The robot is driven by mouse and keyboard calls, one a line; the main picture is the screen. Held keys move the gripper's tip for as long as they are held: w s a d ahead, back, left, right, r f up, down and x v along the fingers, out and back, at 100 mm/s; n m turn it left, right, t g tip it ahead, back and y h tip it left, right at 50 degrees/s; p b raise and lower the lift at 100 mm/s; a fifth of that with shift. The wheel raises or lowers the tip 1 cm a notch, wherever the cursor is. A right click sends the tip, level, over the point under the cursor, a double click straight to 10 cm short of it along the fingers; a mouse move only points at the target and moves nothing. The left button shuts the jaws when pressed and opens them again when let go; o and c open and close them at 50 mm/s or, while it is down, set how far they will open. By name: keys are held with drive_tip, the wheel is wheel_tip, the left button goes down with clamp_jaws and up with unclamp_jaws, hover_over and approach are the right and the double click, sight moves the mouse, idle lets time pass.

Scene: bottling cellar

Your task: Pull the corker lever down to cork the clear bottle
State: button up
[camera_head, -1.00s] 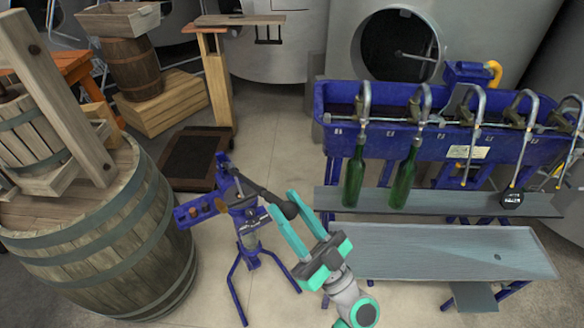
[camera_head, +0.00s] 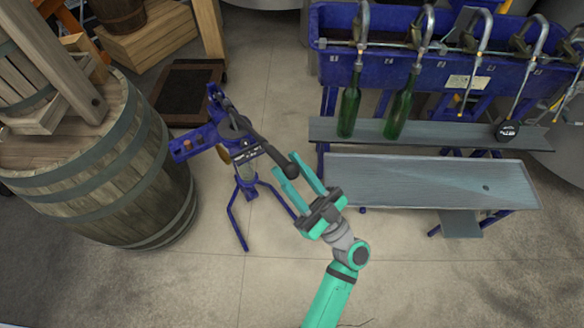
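The blue floor corker (camera_head: 243,154) stands on splayed legs right of the big barrel. Its dark lever (camera_head: 262,144) slants down to the right and ends in a round black knob (camera_head: 291,170). My gripper (camera_head: 287,165) comes from the lower right with its teal fingers on either side of the knob, and appears closed on it. The finger contact is too small to see clearly. The clear bottle (camera_head: 247,173) seems to stand upright inside the corker frame, below the head, and is partly hidden. Its mouth and any cork are not visible.
A large wooden barrel (camera_head: 120,190) stands close on the left. The blue filler (camera_head: 400,60) with two green bottles (camera_head: 348,110) (camera_head: 400,112) is at the right, above a grey bench (camera_head: 420,182). The floor in front is clear.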

drive_tip(key=shift+o, duration=1.4)
drive_tip(key=shift+a, duration=0.2)
drive_tip(key=shift+d, duration=0.1)
drive_tip(key=shift+d+f, duration=0.1)
drive_tip(key=shift+d, duration=0.05)
drive_tip(key=v, duration=1)
drive_tip(key=shift+s, duration=0.25)
drive_tip(key=shift+d+f, duration=0.1)
